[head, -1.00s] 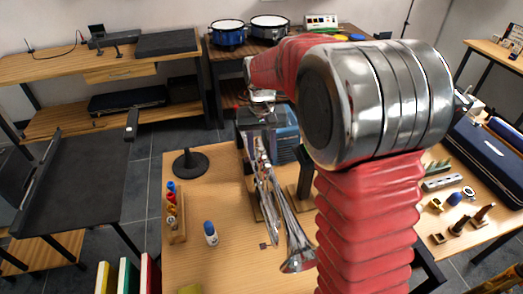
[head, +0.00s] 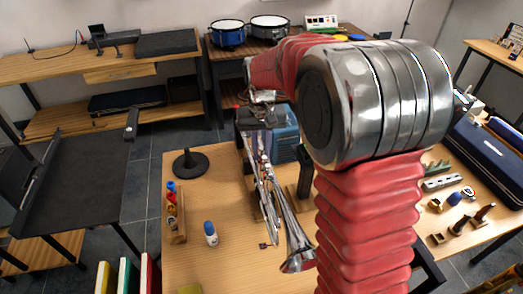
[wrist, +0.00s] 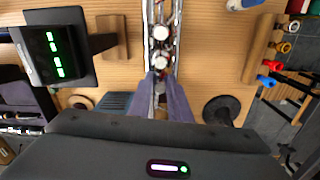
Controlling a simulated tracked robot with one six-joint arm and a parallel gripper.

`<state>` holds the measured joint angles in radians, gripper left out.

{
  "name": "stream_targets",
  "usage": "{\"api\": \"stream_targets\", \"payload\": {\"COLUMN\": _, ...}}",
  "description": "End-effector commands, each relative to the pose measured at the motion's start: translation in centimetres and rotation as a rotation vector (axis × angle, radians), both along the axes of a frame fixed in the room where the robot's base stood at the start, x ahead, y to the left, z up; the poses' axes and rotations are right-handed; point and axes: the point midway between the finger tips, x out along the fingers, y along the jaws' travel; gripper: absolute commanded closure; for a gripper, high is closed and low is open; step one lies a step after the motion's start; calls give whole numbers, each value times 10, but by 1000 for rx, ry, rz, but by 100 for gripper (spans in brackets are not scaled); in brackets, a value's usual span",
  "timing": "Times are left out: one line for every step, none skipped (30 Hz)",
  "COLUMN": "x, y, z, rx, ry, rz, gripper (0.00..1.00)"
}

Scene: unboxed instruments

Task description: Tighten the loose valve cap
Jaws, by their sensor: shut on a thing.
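A silver trumpet (head: 268,192) lies on the wooden bench, its bell (head: 298,250) toward the lower right in the head view. In the wrist view its valve section runs down the middle, with two round pale valve caps (wrist: 161,33) (wrist: 160,61) in line. My gripper (wrist: 165,80) is over the valve nearest the gripper body, its two purple-grey fingers either side of it. The fingers are shut on what appears to be that valve's cap, which they mostly hide. In the head view my gripper (head: 260,128) is small and its fingertips are hard to make out.
A display with green digits (wrist: 55,50) stands beside the trumpet. A black round-based stand (head: 190,162), a wooden rack of coloured-topped items (head: 176,215) and a blue-capped bottle (head: 211,234) are on the bench's left. A blue bin (head: 285,138) is behind the trumpet.

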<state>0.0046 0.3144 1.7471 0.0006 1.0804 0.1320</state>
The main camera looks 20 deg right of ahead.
Motion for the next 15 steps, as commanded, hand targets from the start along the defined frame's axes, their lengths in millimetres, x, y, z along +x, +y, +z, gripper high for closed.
{"api": "stream_targets", "payload": {"x": 0, "y": -1, "z": 0, "rx": -2, "ry": 0, "rz": -3, "gripper": 100}}
{"api": "stream_targets", "payload": {"x": 0, "y": -1, "z": 0, "rx": -2, "ry": 0, "rz": -6, "gripper": 100}}
{"api": "stream_targets", "payload": {"x": 0, "y": -1, "z": 0, "rx": -2, "ry": 0, "rz": -12, "gripper": 100}}
{"api": "stream_targets", "payload": {"x": 0, "y": -1, "z": 0, "rx": -2, "ry": 0, "rz": -17, "gripper": 100}}
{"api": "stream_targets", "payload": {"x": 0, "y": -1, "z": 0, "rx": -2, "ry": 0, "rz": -24, "gripper": 100}}
{"api": "stream_targets", "payload": {"x": 0, "y": -1, "z": 0, "rx": -2, "ry": -1, "rz": -35, "gripper": 100}}
{"api": "stream_targets", "payload": {"x": 0, "y": -1, "z": 0, "rx": -2, "ry": -1, "rz": -45, "gripper": 100}}
{"api": "stream_targets", "payload": {"x": 0, "y": -1, "z": 0, "rx": -2, "ry": -1, "rz": -55, "gripper": 100}}
{"api": "stream_targets", "payload": {"x": 0, "y": -2, "z": 0, "rx": -2, "ry": -1, "rz": -73, "gripper": 100}}
{"api": "stream_targets", "payload": {"x": 0, "y": -2, "z": 0, "rx": -2, "ry": -1, "rz": -86, "gripper": 100}}
{"api": "stream_targets", "payload": {"x": 0, "y": -2, "z": 0, "rx": -2, "ry": -1, "rz": -103, "gripper": 100}}
{"api": "stream_targets", "payload": {"x": 0, "y": -2, "z": 0, "rx": -2, "ry": -1, "rz": -125, "gripper": 100}}
{"api": "stream_targets", "payload": {"x": 0, "y": -2, "z": 0, "rx": -2, "ry": -1, "rz": -144, "gripper": 100}}
{"api": "stream_targets", "payload": {"x": 0, "y": -2, "z": 0, "rx": -2, "ry": -1, "rz": -163, "gripper": 100}}
{"api": "stream_targets", "payload": {"x": 0, "y": -2, "z": 0, "rx": -2, "ry": -1, "rz": -190, "gripper": 100}}
